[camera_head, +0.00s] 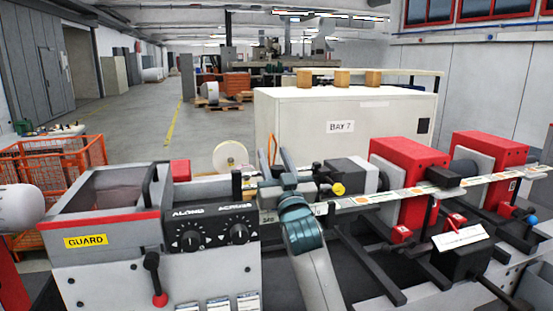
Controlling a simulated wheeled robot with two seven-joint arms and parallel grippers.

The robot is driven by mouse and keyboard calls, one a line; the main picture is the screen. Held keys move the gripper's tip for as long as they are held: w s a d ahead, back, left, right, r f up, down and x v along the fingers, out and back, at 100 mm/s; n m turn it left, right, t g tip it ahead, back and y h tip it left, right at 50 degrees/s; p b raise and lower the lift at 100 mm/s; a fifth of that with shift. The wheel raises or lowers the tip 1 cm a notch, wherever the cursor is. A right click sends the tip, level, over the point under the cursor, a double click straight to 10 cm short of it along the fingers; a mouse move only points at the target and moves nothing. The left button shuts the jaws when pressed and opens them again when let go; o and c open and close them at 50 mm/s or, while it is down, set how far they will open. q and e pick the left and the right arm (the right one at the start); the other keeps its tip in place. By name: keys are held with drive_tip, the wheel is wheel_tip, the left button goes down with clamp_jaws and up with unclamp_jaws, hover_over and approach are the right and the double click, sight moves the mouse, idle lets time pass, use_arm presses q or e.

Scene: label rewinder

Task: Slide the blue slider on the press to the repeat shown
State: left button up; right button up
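The press stands across the front, with a label web (420,192) running along it to the right. A small blue knob (532,220) sits at the far right end of the press; I cannot tell whether it is the blue slider. A white tilted card (460,237) stands in front of the red blocks; its print is too small to read. My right gripper (283,178) is at the middle of the press, beside the left end of the web and well left of the blue knob. Its fingers overlap dark parts behind, so their opening is unclear. My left gripper is out of view.
A panel with two dials (208,238) and a red-knobbed lever (156,280) stands left of my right arm. Red blocks (408,160) rise behind the web. Dark rails (368,262) stick out in front. A white BAY 7 cabinet (300,108) stands behind.

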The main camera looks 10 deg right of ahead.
drive_tip(key=shift+o, duration=0.3)
drive_tip(key=shift+s+f+b, duration=0.3)
drive_tip(key=shift+s, duration=0.25)
drive_tip(key=b+v, duration=0.5)
drive_tip(key=v, duration=1.1)
